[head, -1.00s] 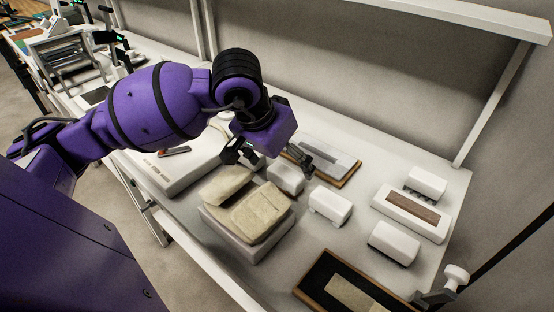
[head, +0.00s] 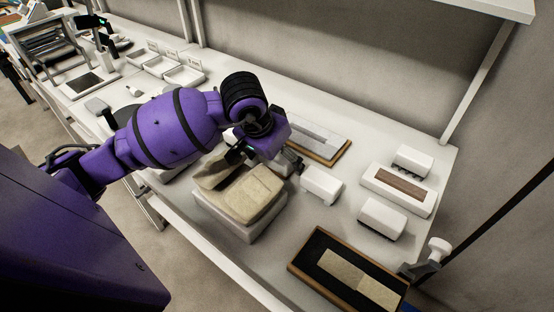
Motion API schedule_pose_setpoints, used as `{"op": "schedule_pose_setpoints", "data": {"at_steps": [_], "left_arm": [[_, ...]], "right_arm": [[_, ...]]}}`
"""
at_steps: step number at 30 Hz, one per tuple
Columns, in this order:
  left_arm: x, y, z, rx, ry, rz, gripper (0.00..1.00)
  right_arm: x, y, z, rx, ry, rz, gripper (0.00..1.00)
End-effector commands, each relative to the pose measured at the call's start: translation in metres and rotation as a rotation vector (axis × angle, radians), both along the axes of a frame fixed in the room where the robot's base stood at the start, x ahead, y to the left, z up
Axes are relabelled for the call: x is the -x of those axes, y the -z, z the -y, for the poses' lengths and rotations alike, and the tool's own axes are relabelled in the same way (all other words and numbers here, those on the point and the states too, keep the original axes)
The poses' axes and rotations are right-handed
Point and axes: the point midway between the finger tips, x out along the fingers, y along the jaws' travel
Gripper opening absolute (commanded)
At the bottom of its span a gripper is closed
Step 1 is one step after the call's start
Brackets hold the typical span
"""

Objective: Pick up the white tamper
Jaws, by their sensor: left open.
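A white, knob-topped piece that looks like the tamper (head: 438,246) stands upright at the right front corner of the bench, in or behind a grey bracket. Its lower part is hidden. My left gripper (head: 266,163) is far to its left, pointing down over the middle of the bench, behind the beige-topped block. Its dark fingers are apart. The gripper body covers the spot between the fingers, so I cannot see what is there. My right gripper is not in view.
A beige-topped block (head: 247,196) is just in front of my left gripper. A white brush-like block (head: 321,185) is close on its right. Further right are more white blocks (head: 381,219) and a wood-framed dark tray (head: 312,245). Bare bench lies between them.

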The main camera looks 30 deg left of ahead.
Motion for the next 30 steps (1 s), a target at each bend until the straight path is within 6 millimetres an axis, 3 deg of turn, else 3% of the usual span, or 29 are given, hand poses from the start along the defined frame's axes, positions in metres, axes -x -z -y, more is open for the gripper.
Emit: {"op": "schedule_pose_setpoints", "data": {"at_steps": [2,14,23,30], "left_arm": [[0.0,0.0,0.0,0.0,0.0,0.0,0.9],[0.0,0.0,0.0,0.0,-0.001,0.0,0.38],[-0.001,-0.007,-0.001,-0.001,-0.001,0.003,0.38],[-0.001,-0.051,-0.001,-0.004,0.0,0.006,0.38]], "right_arm": [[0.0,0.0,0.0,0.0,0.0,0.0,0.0],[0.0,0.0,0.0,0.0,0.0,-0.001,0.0],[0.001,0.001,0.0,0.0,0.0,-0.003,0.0],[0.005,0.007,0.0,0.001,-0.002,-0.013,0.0]]}}
